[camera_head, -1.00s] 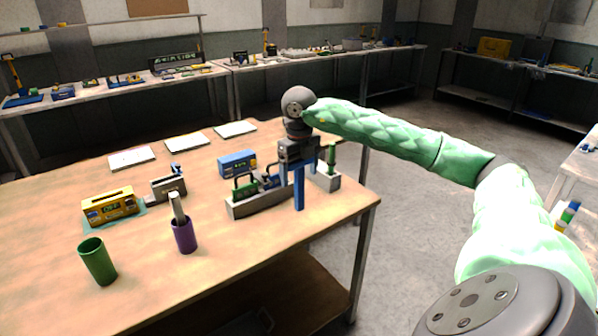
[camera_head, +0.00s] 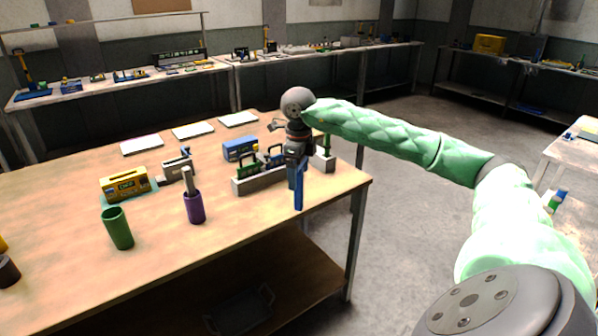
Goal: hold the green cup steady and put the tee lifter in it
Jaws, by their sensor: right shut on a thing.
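The green cup (camera_head: 118,228) stands upright and open on the near left of the wooden table. I cannot tell whether that is the tee lifter. A purple cup (camera_head: 195,208) right of the green cup holds an upright grey stick. No gripper is at the green cup. My left gripper is out of view.
A blue box (camera_head: 239,149), a yellow box (camera_head: 124,184) and a small grey stand (camera_head: 178,167) are behind the cups. A dark brown round thing (camera_head: 8,272) is at the left edge. The front middle of the table is clear.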

